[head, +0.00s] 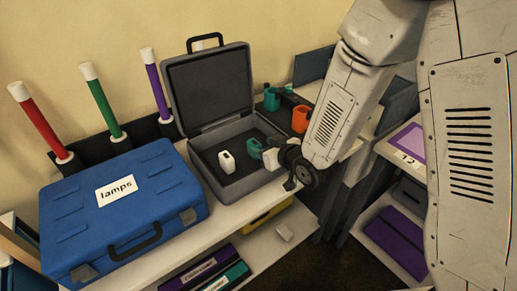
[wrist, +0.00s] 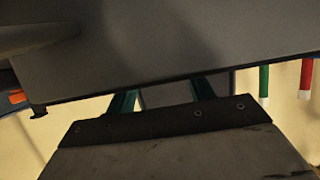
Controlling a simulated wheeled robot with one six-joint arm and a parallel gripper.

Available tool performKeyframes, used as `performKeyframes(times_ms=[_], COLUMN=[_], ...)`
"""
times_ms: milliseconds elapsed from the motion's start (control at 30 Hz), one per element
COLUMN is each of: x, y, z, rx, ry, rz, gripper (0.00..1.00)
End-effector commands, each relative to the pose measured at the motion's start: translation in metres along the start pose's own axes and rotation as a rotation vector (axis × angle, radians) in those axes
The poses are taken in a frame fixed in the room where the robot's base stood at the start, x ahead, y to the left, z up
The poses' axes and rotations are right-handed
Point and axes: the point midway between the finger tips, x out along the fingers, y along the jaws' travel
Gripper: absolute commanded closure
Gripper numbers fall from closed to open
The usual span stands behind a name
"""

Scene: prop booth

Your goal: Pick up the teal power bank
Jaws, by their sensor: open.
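My gripper (head: 262,151) is over the right part of the open grey case (head: 213,178) in the head view. Its teal fingers also show in the wrist view (wrist: 162,92), spread apart, with a large grey surface close across their tips. I see nothing held between them. I cannot make out a teal power bank for certain in either view; the gripper and case walls hide part of the case's inside. A small white object with a dark opening (head: 229,161) stands in the case, left of my gripper.
A blue case labelled "lamps" (head: 125,207) stands left of the grey case, whose lid (head: 208,88) stands upright behind. Red (head: 38,122), green (head: 101,103) and purple (head: 156,88) tubes stand behind. A teal cup (head: 272,99) and an orange mug (head: 301,118) are behind my gripper.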

Motion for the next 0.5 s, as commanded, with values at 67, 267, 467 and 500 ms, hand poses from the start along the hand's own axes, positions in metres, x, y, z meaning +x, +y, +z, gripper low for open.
performKeyframes(times_ms=[67, 267, 467, 500], x=[0.010, 0.038, 0.059, 0.060], y=[-0.001, 0.001, 0.002, 0.003], z=[0.000, 0.001, 0.000, 0.000], rx=[-0.001, -0.001, 0.000, 0.000], ry=[0.000, -0.002, -0.001, -0.001], rz=[-0.002, -0.002, 0.001, 0.001], gripper=[0.47, 0.47, 0.47, 0.47])
